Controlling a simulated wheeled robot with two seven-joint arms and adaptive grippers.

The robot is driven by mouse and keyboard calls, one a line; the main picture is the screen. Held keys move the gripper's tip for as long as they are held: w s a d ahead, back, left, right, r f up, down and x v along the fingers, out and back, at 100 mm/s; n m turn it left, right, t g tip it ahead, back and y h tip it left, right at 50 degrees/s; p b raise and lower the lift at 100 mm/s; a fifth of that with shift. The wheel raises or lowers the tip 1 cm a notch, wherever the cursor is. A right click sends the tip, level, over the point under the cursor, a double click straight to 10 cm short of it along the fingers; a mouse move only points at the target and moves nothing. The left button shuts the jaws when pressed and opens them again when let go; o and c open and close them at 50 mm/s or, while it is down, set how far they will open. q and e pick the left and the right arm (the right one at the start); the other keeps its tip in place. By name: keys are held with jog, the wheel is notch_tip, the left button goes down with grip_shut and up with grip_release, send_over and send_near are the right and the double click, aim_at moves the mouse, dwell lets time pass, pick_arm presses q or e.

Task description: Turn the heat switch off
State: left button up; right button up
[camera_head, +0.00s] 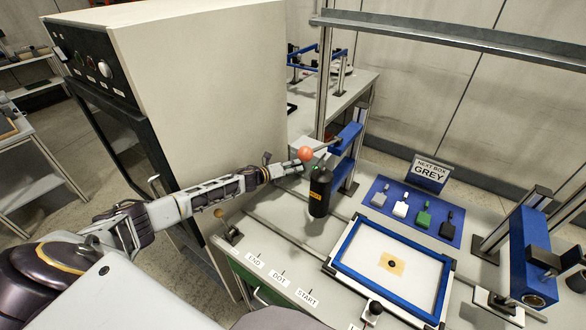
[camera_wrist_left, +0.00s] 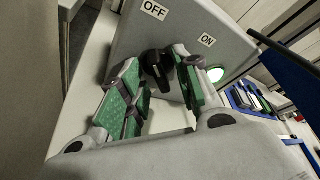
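The heat switch is a black knob (camera_wrist_left: 157,66) on a grey panel (camera_wrist_left: 200,28) in the left wrist view. An OFF label (camera_wrist_left: 154,10) is above it and an ON label (camera_wrist_left: 208,40) to its right. A green lamp (camera_wrist_left: 215,74) beside it glows. My left gripper (camera_wrist_left: 160,84) is open, with its green-padded fingers on either side of the knob; I cannot tell whether they touch it. In the head view the left gripper (camera_head: 290,168) is beside a black cylinder; the knob is not clear there. My right gripper is not in view.
A black cylinder (camera_head: 320,192) and an orange ball (camera_head: 305,153) on a lever are close to the left hand. A tall cream cabinet (camera_head: 205,90) stands behind my left arm. A blue-framed tray (camera_head: 345,246) and a blue mat (camera_head: 380,188) lie to the right.

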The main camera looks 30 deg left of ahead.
pick_arm(q)
jog(key=shift+s+a, duration=0.1)
jog(key=shift+s, duration=0.1)
jog(key=shift+v, duration=3.55)
jog(key=shift+r, duration=0.1)
jog(key=shift+s, duration=0.1)
